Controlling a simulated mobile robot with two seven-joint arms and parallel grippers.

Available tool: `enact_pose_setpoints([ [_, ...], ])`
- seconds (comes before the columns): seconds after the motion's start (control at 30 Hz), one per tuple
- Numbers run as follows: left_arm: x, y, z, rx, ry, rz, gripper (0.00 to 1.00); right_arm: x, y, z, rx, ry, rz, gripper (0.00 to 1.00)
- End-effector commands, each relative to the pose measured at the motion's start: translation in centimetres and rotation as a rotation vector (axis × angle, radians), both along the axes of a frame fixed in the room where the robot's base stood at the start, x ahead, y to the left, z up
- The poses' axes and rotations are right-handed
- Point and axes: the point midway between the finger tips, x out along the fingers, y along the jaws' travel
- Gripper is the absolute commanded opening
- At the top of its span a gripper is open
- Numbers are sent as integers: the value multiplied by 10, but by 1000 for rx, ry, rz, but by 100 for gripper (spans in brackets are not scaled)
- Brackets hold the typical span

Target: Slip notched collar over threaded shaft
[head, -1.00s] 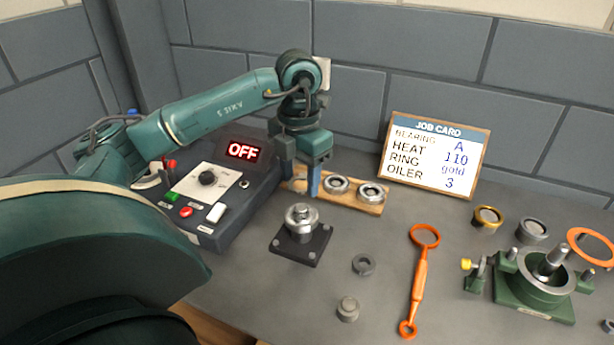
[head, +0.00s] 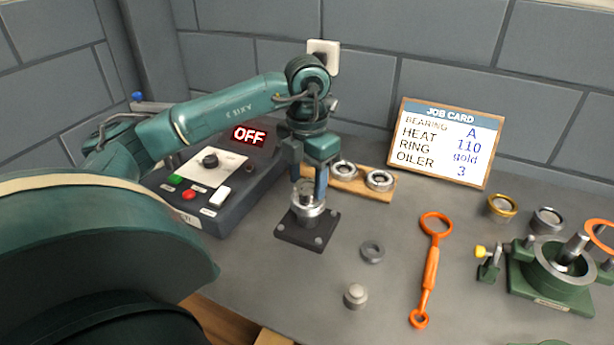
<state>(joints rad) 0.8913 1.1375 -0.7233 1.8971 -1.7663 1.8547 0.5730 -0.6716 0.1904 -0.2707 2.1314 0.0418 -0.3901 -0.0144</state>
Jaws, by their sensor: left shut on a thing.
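A grey collar (head: 372,252) lies flat on the bench, and its notch is too small to make out. A steel shaft (head: 574,248) stands tilted in the green round casing (head: 550,272) at the right; I cannot make out its thread. My left gripper (head: 308,196) points down at the black-based stand (head: 306,232), well left of the shaft. It is shut on a silver ring-like part (head: 308,208) at the stand's top. The fingers hide part of it, and I cannot tell whether it rests on the stand. My right gripper is not in view.
Two bearings (head: 380,180) sit on a wooden rack. A control box (head: 215,195) reads OFF. An orange tool (head: 430,268), a small grey knob (head: 355,296), a gold ring (head: 501,206) and a silver ring (head: 547,219) lie about. The job card (head: 445,142) leans at the wall.

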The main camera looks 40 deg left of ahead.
Motion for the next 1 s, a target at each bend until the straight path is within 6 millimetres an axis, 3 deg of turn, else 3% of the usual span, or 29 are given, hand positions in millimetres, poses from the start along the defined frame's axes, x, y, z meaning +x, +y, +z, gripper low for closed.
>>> enact_pose_setpoints([
  [1.0, 0, 0, -24, 0, 1, 0, 28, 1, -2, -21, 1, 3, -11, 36],
])
